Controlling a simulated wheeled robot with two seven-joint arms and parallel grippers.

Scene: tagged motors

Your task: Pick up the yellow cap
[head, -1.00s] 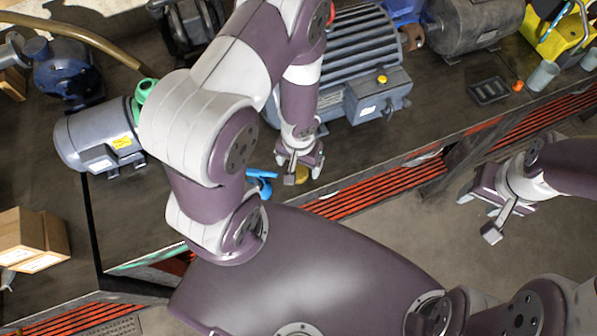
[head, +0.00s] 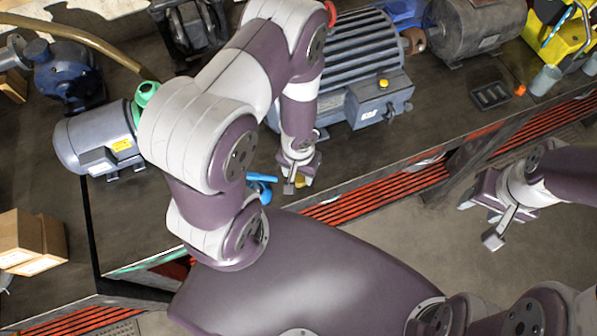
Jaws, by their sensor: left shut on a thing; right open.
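The yellow cap (head: 300,181) shows as a small yellow patch at the front edge of the bench, between the fingers of my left gripper (head: 297,185). My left gripper points down and is shut on the cap; the fingers hide most of it. I cannot tell whether the cap still touches the bench. My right gripper (head: 477,220) is open and empty, out over the floor in front of the bench.
A blue thing (head: 262,184) lies just left of my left gripper. A large grey motor (head: 355,60) stands behind it, with a small yellow knob (head: 383,83) on its box. A grey motor (head: 95,140) stands at left. A black tray (head: 490,95) lies at right.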

